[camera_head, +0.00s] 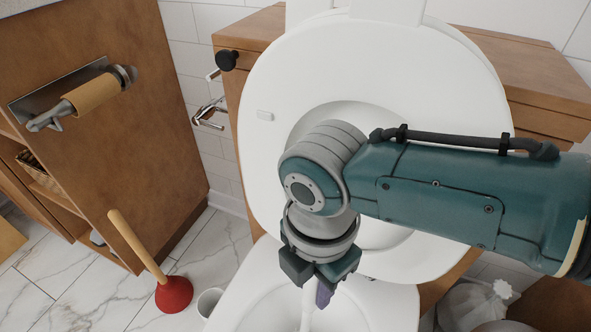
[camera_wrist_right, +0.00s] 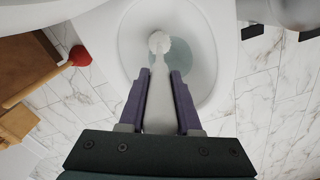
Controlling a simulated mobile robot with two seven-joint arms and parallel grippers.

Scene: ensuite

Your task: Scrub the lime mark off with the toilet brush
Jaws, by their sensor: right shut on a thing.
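My right gripper (camera_head: 318,296) points down over the toilet bowl (camera_head: 268,312), seen below the raised lid and seat (camera_head: 285,80). In the right wrist view its purple fingers (camera_wrist_right: 160,95) are shut on the white toilet brush (camera_wrist_right: 158,85). The brush's round white head (camera_wrist_right: 159,42) is over or in the bowl (camera_wrist_right: 132,40), by the greenish water (camera_wrist_right: 183,62). I cannot tell whether the head touches the bowl wall. In the head view only a little of the brush (camera_head: 307,308) shows below the gripper. I cannot make out a lime mark. My left gripper is out of view.
A red plunger (camera_head: 173,294) with a wooden handle stands on the marble floor left of the toilet, next to a pale cup-like holder (camera_head: 208,302). A wooden cabinet (camera_head: 130,150) with a paper roll (camera_head: 92,94) is at left. A bagged bin (camera_head: 475,302) stands at lower right.

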